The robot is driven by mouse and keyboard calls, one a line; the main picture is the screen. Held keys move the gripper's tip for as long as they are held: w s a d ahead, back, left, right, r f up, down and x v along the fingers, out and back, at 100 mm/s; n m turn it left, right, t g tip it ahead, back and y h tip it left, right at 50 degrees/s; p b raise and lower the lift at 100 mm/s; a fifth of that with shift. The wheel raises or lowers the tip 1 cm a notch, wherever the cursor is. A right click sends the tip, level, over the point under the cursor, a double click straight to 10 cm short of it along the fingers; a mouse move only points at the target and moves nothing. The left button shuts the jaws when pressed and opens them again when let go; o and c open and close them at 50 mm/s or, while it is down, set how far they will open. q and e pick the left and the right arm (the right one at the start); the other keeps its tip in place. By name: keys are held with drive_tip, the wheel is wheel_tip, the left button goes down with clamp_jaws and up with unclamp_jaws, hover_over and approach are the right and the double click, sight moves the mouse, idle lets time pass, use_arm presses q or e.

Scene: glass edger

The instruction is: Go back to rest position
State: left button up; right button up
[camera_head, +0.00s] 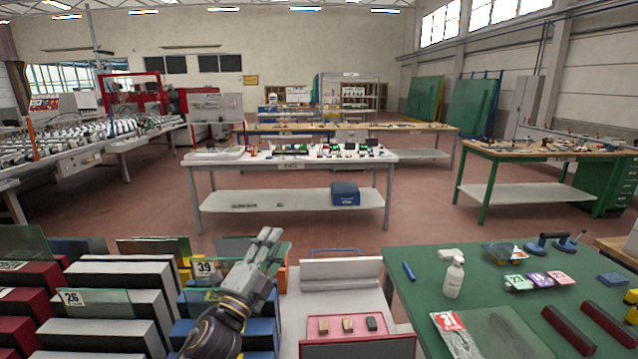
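My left gripper (270,237) reaches up from the bottom of the head view, its fingers pointing away and slightly right. It is above the slotted racks, in front of a glass sheet labelled 39 (207,268). The fingertips look close together, but I cannot tell whether they are open or shut. I see nothing held between them. My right gripper is not in view.
Racks with glass sheets, one labelled 26 (95,300), fill the lower left. A green-topped table (415,265) at right holds a spray bottle (453,277) and suction cups. A pink tray (318,325) is at bottom centre. Open red floor (330,232) lies beyond.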

use_arm(q)
drive_tip(key=s+a+f+n+g+y, duration=0.3)
drive_tip(key=a+f+n+y, duration=0.3)
drive_tip(key=f, duration=0.4)
drive_tip(key=s+a+f+n+g+y, duration=0.35)
drive_tip(key=f+n, duration=0.35)
drive_tip(key=f, duration=0.3)
drive_tip(key=s+a+f+n+g+h, duration=0.1)
drive_tip(key=s+f+n+g, duration=0.2)
drive_tip(key=s+f+g, duration=0.55)
drive_tip(key=s+a+f+n+g, duration=0.15)
drive_tip(key=s+f, duration=0.45)
drive_tip(key=s, duration=0.7)
wheel_tip(320, 180, down, 32)
drive_tip(key=s+g, duration=0.2)
drive_tip(key=s+a+f, duration=0.2)
drive_tip(key=s+f, duration=0.8)
drive_tip(key=s, duration=0.1)
drive_tip(key=s+a+f, duration=0.2)
drive_tip(key=s+f, duration=0.8)
drive_tip(key=s, duration=0.1)
drive_tip(key=shift+a+f+g, duration=0.3)
drive_tip(key=shift+a+g, duration=0.05)
drive_tip(key=shift+a, duration=0.05)
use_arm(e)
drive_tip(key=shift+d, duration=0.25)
